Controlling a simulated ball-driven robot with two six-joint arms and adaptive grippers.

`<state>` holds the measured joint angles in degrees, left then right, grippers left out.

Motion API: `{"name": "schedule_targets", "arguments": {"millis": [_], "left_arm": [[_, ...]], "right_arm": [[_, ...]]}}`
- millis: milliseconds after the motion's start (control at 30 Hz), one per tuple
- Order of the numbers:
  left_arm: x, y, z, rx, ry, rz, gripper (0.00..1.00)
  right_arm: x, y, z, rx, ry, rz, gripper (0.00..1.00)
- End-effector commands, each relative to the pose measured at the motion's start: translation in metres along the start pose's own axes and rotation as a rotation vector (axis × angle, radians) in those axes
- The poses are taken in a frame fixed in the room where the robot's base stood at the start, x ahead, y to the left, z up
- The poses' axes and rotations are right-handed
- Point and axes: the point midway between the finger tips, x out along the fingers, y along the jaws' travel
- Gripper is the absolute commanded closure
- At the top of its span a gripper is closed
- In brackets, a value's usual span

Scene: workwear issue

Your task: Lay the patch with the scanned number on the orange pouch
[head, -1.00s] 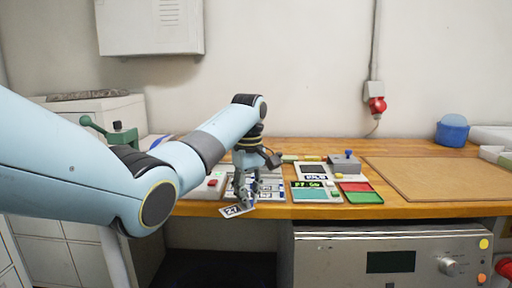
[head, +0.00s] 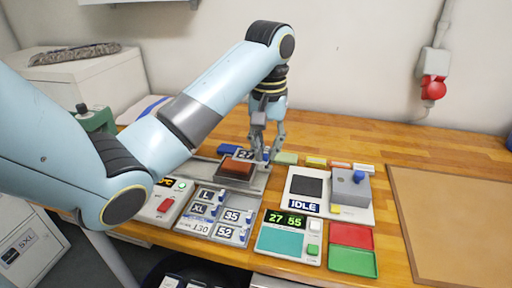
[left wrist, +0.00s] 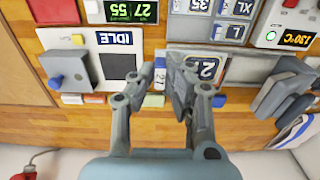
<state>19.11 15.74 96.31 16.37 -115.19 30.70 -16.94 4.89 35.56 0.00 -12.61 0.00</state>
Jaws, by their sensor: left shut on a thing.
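The patch is at the far side of an orange-brown flat piece (head: 237,168), which looks like the orange pouch and lies on a grey plate (head: 258,184). I cannot tell whether the patch touches it. The dark display (head: 286,220) reads 27 and 55 in green. My right gripper is not in view.
A tray (head: 215,213) holds patches marked L, XL, 35 and 52. A device marked IDLE (head: 304,205) stands to the right, with red (head: 351,236) and green (head: 353,261) trays in front. Small coloured pieces lie behind. A brown board (head: 455,225) is bare.

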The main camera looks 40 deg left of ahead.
Motion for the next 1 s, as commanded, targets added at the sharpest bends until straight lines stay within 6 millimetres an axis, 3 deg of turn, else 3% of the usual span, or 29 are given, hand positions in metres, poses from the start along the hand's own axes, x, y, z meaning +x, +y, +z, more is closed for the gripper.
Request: {"name": "schedule_targets", "arguments": {"millis": [233, 300, 500, 667, 900, 1000], "left_arm": [[0.037, -0.027, -0.041, -0.004, 0.0, -0.005, 1.0], [0.04, -0.035, -0.055, -0.004, -0.004, -0.003, 1.0], [0.062, -0.053, -0.088, -0.002, -0.002, 0.0, 1.0], [0.07, -0.059, -0.097, -0.001, -0.001, 0.0, 1.0], [0.104, -0.059, -0.096, 0.0, -0.002, 0.0, 1.0], [0.109, -0.059, -0.096, 0.0, -0.001, -0.001, 1.0]], "right_arm": [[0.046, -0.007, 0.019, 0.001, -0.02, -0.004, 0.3], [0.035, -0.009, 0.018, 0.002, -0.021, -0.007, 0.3], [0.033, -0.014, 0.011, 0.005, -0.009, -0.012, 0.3], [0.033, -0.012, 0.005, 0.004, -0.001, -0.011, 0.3], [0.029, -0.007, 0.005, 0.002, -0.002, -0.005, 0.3], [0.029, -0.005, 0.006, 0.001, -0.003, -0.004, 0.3]]}}
